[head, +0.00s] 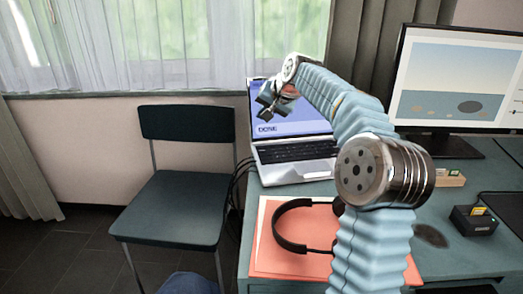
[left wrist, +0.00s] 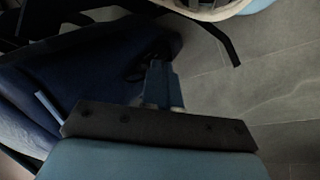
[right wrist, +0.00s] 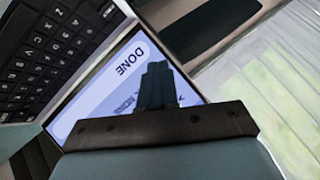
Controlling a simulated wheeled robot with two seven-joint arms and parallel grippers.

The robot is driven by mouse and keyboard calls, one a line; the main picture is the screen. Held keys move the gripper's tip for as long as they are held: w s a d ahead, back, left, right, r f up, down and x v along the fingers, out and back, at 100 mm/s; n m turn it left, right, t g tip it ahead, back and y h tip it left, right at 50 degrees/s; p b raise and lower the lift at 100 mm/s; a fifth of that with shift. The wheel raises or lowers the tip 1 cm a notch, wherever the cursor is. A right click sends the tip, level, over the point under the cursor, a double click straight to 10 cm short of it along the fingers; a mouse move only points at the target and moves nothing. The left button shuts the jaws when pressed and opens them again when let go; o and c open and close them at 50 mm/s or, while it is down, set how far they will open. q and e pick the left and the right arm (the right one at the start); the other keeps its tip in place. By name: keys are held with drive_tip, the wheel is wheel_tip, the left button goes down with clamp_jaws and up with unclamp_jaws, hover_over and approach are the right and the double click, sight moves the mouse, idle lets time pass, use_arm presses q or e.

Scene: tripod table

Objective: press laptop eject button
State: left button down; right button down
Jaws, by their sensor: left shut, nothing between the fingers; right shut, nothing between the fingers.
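The open laptop (head: 282,173) stands on the desk at the back left corner. Its lit screen (head: 310,128) shows "DONE", and its keyboard (head: 297,152) faces the front. The word also shows on the laptop screen (right wrist: 122,52) in the right wrist view. My right gripper (head: 266,104) is shut and empty in front of the screen; its fingers (right wrist: 157,78) overlap the screen in its own view. I cannot make out an eject button. My left gripper (left wrist: 158,78) is shut and empty, seen above a dark grey floor, and is outside the head view.
A headset (head: 278,230) lies on an orange mat (head: 262,262) at the desk's front left. A monitor (head: 452,80) and a small black card reader (head: 474,222) are on the right. A dark chair (head: 175,205) stands left of the desk. My right arm hides part of the desk.

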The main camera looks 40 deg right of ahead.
drive_tip(key=b, duration=0.7)
hover_over(264, 152)
wheel_tip(264, 152, down, 8)
drive_tip(key=shift+f, duration=0.15)
drive_tip(key=shift+f+b, duration=0.25)
drive_tip(key=shift+b, duration=0.1)
idle(1.3)
drive_tip(key=shift+f, duration=0.4)
drive_tip(key=shift+f+b, duration=0.3)
drive_tip(key=shift+b, duration=0.15)
idle(0.6)
drive_tip(key=shift+r+p, duration=0.75)
drive_tip(key=shift+p, duration=0.05)
